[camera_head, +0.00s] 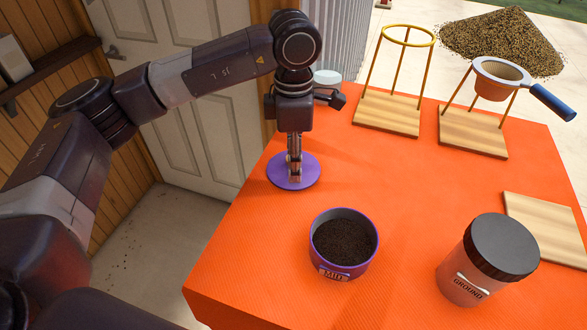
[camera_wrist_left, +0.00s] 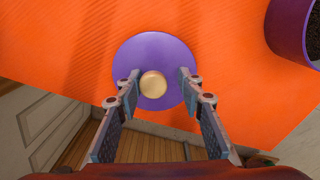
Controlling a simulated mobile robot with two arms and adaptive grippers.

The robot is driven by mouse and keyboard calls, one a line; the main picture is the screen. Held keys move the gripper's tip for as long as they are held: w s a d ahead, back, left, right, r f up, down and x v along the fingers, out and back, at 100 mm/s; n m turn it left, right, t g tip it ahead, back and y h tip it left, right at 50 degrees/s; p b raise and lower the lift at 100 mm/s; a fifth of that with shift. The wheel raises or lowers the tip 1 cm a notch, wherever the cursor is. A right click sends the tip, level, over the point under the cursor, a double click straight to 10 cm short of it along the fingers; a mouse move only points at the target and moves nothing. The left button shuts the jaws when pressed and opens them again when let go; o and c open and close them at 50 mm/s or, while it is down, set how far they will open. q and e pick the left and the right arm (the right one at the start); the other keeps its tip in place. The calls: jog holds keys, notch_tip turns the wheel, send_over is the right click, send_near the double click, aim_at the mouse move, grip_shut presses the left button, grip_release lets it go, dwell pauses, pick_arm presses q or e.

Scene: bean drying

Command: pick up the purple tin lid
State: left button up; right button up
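The purple tin lid (camera_head: 276,175) lies flat on the orange table near its left edge. In the left wrist view the lid (camera_wrist_left: 152,47) shows a round gold knob (camera_wrist_left: 153,85) at its middle. My left gripper (camera_head: 294,176) points straight down over the lid. Its fingers (camera_wrist_left: 158,84) stand on either side of the knob, apart, with a gap visible on the right side, so it looks open. The fingertips hide the knob in the head view. My right gripper is not in view.
A purple tin (camera_head: 325,265) of dark grounds stands open in front of the lid. A black-capped jar (camera_head: 462,285) is at front right. Two wooden stands (camera_head: 388,114) (camera_head: 472,133), one holding a blue-handled strainer (camera_head: 540,97), are at the back. A wooden board (camera_head: 545,228) lies right.

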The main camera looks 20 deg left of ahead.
pick_arm(q)
jog(key=shift+a+f, duration=0.15)
jog(key=shift+f, duration=0.3)
jog(key=c, duration=0.4)
jog(key=shift+f, duration=0.1)
grip_shut()
jog(key=shift+r+b, duration=0.3)
jog(key=shift+r, duration=0.3)
jog(key=r+b, duration=0.2)
jog(key=r, duration=0.6)
jog(key=shift+w+r, duration=0.2)
notch_tip(320, 180, up, 11)
jog(key=shift+p, duration=0.3)
